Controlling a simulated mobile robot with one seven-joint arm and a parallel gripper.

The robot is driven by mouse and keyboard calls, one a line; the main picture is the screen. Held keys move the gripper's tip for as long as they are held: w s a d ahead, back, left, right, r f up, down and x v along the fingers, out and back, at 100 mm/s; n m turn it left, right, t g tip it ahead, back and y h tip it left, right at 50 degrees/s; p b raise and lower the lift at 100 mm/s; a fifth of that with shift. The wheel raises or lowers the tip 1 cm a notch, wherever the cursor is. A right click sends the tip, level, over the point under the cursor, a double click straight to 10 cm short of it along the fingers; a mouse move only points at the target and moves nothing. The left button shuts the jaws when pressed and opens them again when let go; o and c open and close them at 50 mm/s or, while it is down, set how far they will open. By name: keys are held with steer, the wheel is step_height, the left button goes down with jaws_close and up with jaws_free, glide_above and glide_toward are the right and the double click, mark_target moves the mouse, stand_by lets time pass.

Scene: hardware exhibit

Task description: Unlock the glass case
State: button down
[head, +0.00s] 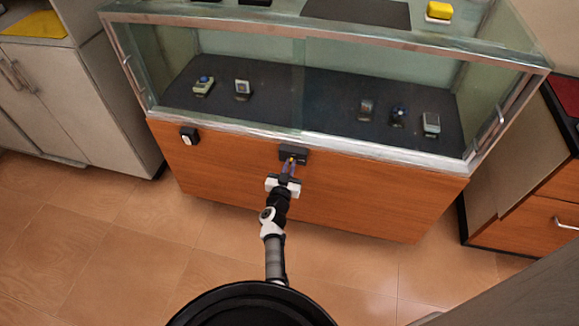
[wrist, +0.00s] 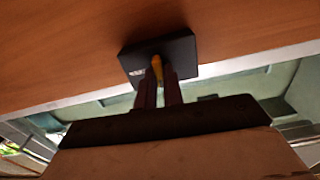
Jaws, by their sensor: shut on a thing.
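The glass case (head: 216,118) stands ahead in the head view, with glass sliding panes over a wooden lower front. A black lock box (head: 294,153) sits on the wooden front just below the metal rail; it also shows in the wrist view (wrist: 184,52). My gripper (head: 289,170) is at this box, its fingers pointing at it. In the wrist view my gripper (wrist: 158,82) is shut on a small yellow-orange piece (wrist: 156,66), perhaps a key, at the face of the box. Whether this piece is inside the box or only touching it is hidden by the fingers.
Several small devices stand on the dark shelf (head: 300,110) inside the case. A small black-and-white fitting (head: 189,136) is on the wooden front at left. Cabinets flank the case, a pale one (head: 60,90) at left and a wooden one (head: 535,215) at right. The tiled floor in front is clear.

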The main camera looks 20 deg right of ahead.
steer(key=m, duration=0.4)
steer(key=shift+s+d+f+m+b, duration=0.1)
steer(key=shift+m+b, duration=0.35)
steer(key=shift+m, duration=1.75)
steer(key=shift+a+f+m+b, duration=0.1)
steer(key=shift+m+b, duration=0.3)
steer(key=shift+m, duration=1.8)
steer(key=shift+s+d+f+m+b, duration=0.1)
steer(key=shift+m+b, duration=0.35)
steer(key=shift+m, duration=1.75)
steer(key=c, duration=1.5)
jaws_free()
steer(key=shift+w, duration=0.1)
steer(key=shift+r, duration=0.1)
